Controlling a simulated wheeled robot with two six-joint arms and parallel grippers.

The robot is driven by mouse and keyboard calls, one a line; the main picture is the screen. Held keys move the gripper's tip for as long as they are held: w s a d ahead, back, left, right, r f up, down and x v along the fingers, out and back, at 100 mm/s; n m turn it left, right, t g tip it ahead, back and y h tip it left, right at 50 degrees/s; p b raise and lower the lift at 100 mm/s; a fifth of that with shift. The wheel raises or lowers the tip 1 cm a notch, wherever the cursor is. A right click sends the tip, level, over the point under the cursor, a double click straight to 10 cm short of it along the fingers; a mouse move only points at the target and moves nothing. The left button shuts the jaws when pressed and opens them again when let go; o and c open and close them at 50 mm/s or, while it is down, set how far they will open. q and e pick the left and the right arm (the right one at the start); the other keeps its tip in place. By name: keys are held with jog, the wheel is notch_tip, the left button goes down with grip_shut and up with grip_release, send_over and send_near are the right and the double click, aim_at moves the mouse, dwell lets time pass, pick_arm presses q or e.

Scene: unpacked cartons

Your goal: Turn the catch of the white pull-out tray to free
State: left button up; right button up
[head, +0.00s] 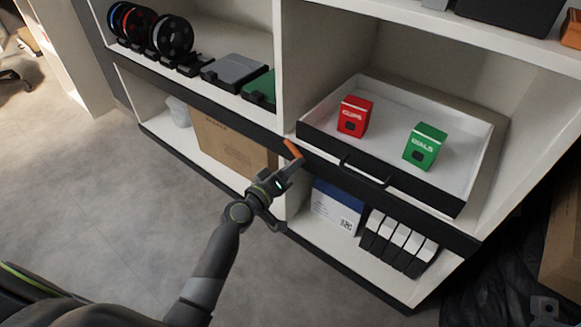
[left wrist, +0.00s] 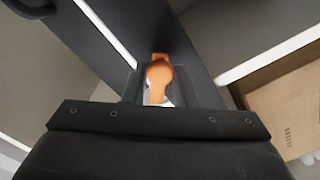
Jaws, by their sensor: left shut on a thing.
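The white pull-out tray (head: 448,109) has a black front with a black bar handle (head: 364,170) and sits on the right shelf. A red box (head: 353,117) and a green box (head: 425,147) stand in it. The orange catch (head: 291,148) is on the dark shelf edge beside the tray's left front corner. My left gripper (head: 296,163) reaches up to it and is shut on it. In the left wrist view the orange catch (left wrist: 159,76) shows between the fingers, its lower part hidden by the gripper. My right gripper is not in view.
Black and coloured spools (head: 172,37) and grey and green cases stand on the upper left shelf. Below are a cardboard carton (head: 222,138), a blue-and-white box (head: 333,207) and several black-and-white boxes (head: 398,243). The floor in front is clear.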

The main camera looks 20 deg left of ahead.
pick_arm(q)
jog(key=shift+f+n+p, duration=0.1)
jog(key=shift+n+p, duration=0.4)
jog(key=shift+n, duration=3.4)
jog(key=o, duration=1)
jog(key=shift+a, duration=0.1)
jog(key=shift+b+v, duration=0.6)
jog(key=shift+v, duration=8.1)
